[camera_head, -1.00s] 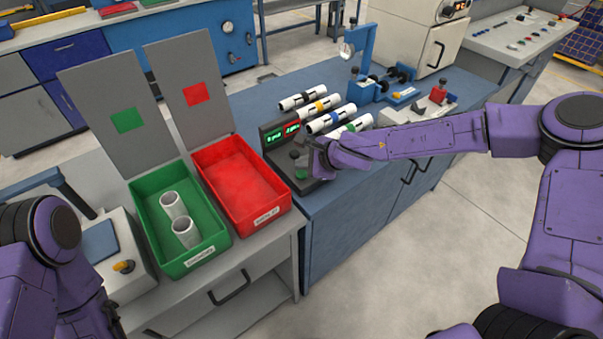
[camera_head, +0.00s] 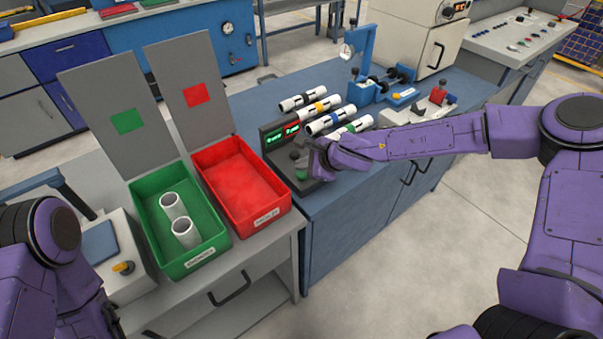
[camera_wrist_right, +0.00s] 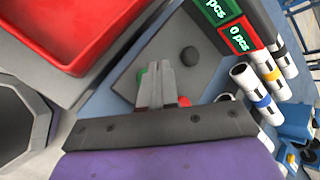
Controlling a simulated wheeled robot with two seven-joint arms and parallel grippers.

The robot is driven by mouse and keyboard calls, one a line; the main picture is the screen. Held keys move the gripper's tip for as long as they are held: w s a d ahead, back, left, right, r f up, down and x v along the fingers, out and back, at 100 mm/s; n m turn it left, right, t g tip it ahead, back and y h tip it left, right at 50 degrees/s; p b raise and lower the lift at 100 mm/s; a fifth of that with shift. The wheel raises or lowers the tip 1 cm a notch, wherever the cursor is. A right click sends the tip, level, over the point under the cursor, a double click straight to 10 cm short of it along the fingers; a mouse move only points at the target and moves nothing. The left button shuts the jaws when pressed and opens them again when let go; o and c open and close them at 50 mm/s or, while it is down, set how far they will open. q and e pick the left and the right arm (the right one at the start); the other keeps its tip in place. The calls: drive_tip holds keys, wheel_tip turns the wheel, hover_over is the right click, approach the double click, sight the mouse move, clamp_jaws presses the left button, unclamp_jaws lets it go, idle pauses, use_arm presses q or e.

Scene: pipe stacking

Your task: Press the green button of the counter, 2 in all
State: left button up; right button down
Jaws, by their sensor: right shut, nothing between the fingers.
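The counter (camera_head: 271,140) is a dark box at the near left end of the blue bench, with a green and a red display. In the right wrist view, its base plate (camera_wrist_right: 127,83) carries a dark knob (camera_wrist_right: 188,53), a green button (camera_wrist_right: 141,75) and a red button (camera_wrist_right: 184,101). The red display (camera_wrist_right: 239,38) reads 0 pcs; the green display's (camera_wrist_right: 218,8) number is cut off. My right gripper (camera_wrist_right: 160,68) is shut and empty, its fingertips over the plate beside the green button, partly covering it. I cannot tell whether they touch. My left gripper is out of view.
A green bin (camera_head: 152,226) holding two white pipes (camera_head: 185,232) and an empty red bin (camera_head: 239,187) stand left of the counter. Several banded pipes (camera_head: 326,121) lie behind my right gripper. A blue fixture (camera_head: 362,65) stands further back on the bench.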

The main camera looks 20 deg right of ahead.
sight(304, 176)
idle(0.6)
drive_tip(key=shift+f, duration=0.45)
drive_tip(key=shift+f+b, duration=0.45)
drive_tip(key=shift+b, duration=0.15)
idle(0.6)
drive_tip(key=shift+r+p, duration=0.9)
drive_tip(key=shift+p, duration=0.05)
wheel_tip(304, 176, up, 5)
drive_tip(key=p, duration=0.5)
drive_tip(key=shift+r, duration=0.1)
